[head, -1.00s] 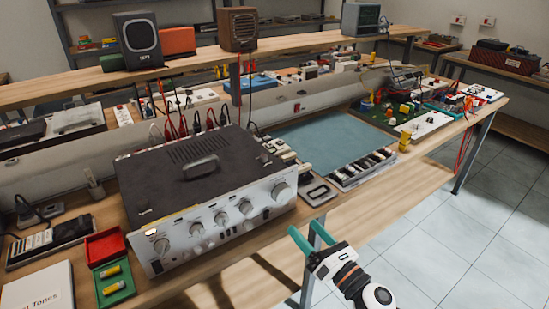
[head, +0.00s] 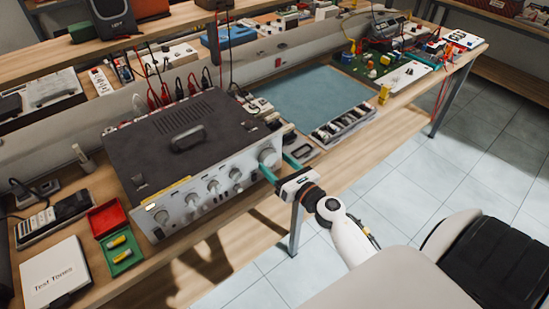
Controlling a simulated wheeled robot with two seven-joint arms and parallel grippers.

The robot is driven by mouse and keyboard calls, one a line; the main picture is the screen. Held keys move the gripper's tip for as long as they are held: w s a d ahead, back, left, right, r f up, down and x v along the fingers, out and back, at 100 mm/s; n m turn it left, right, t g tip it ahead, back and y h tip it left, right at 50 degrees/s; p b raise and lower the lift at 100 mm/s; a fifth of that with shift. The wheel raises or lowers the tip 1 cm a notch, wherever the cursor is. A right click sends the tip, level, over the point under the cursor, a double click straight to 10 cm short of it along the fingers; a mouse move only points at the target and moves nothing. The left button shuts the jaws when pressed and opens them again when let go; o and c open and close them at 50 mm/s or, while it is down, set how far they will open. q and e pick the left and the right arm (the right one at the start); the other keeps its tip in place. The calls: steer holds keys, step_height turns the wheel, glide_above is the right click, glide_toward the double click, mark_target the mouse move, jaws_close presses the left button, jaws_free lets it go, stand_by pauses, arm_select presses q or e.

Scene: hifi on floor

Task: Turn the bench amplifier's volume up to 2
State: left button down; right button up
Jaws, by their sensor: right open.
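The bench amplifier (head: 190,148) is a dark-topped box with a silver front panel, standing on the wooden bench. Several knobs run along its front. The largest knob (head: 268,157) is at the panel's right end. My right gripper (head: 278,168) has teal fingers and is open. Its fingertips are at the large knob, one on each side in the picture; I cannot tell whether they touch it. The scale marks around the knob are too small to read. My left gripper is not in view.
A grey tray (head: 301,150) lies on the bench just right of the amplifier, beside a parts box (head: 345,124) and a blue-green mat (head: 305,97).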

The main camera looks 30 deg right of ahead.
steer(key=shift+w+a, duration=0.1)
steer(key=shift+w, duration=0.75)
steer(key=shift+c, duration=0.5)
steer(key=c, duration=0.9)
steer(key=shift+m, duration=0.3)
